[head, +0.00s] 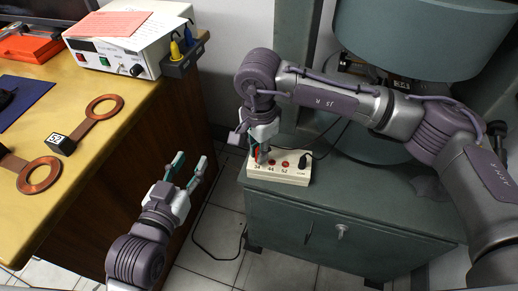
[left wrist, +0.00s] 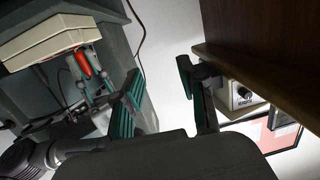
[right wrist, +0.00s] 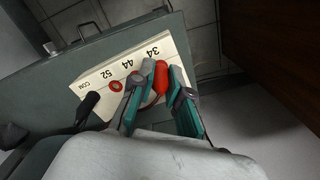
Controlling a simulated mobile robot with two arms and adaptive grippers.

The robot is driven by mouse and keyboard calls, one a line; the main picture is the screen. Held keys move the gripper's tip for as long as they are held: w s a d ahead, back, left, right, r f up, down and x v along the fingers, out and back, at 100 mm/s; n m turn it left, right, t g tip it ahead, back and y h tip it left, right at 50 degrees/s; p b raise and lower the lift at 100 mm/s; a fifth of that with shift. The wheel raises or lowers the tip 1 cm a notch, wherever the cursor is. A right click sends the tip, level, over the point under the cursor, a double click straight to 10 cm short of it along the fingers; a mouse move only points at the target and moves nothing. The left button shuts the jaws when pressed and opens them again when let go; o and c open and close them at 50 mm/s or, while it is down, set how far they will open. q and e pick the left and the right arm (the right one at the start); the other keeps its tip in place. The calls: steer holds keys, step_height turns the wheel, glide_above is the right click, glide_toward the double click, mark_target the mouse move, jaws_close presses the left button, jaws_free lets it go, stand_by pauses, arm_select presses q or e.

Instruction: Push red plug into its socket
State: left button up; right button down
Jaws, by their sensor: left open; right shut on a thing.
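The beige socket box (head: 278,177), labelled 34, 44, 52 and COM, sits on the green cabinet. My right gripper (head: 264,151) is over its 34 end, shut on the red plug (right wrist: 161,76). The plug also shows in the left wrist view (left wrist: 84,64), close to the box face; whether its tip is inside the socket is hidden. The red 52 socket (right wrist: 116,86) is empty. Fingers partly cover the sockets at 34 and 44 in the right wrist view. My left gripper (head: 188,172) is open and empty, left of the cabinet and apart from the box.
A black plug (head: 304,160) with a cable stands in the COM end. A wooden table (head: 110,165) at left carries copper rings (head: 40,175) and a white power supply (head: 130,45). A cable hangs to the floor.

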steer(key=shift+f, duration=0.15)
steer(key=c, duration=1.1)
jaws_free()
arm_select(q)
steer(key=shift+w+d+r+t, duration=0.1)
steer(key=shift+r+t, duration=0.2)
steer(key=shift+r, duration=0.1)
arm_select(e)
steer(key=shift+o, duration=0.2)
step_height(320, 180, up, 12)
arm_select(q)
steer(key=shift+f, duration=0.1)
